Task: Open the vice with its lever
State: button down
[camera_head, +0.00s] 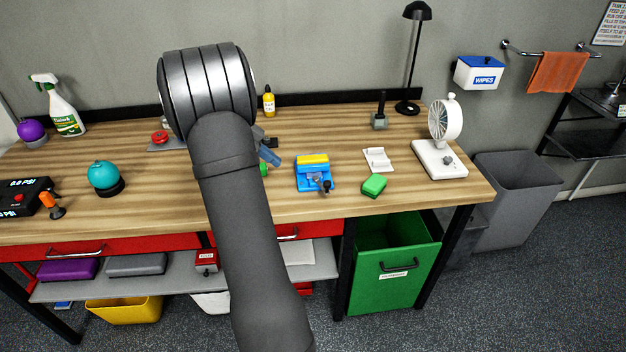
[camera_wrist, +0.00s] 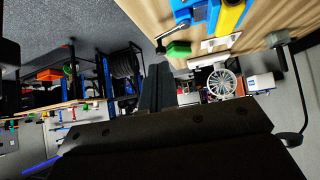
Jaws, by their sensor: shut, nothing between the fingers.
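The vice (camera_head: 303,184) is blue with a yellow top block and stands on the workbench, right of my arm in the head view. Its lever (camera_head: 325,186) is a thin bar with a dark end, at the vice's front. In the wrist view the vice (camera_wrist: 183,14) is cut off by the top edge, and its lever (camera_wrist: 171,36) points down and left. My gripper (camera_wrist: 157,86) is shut and empty, with dark fingers below the lever in that picture and apart from it.
A green block (camera_head: 374,184) lies right of the vice, near a white stand (camera_head: 378,159) and a white fan (camera_head: 445,120). A teal ball (camera_head: 104,175) sits left. Bare wood lies behind the vice.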

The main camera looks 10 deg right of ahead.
aim_at(325, 187)
jog(key=shift+s+a+h, duration=0.25)
jog(key=shift+s+h, duration=0.05)
jog(key=shift+s, duration=0.25)
jog(key=x, duration=1)
jog(key=shift+d+f, duration=0.15)
jog(key=shift+f, duration=0.05)
jog(key=shift+d, duration=1.25)
jog(key=shift+s+d, duration=0.1)
jog(key=shift+d, duration=0.45)
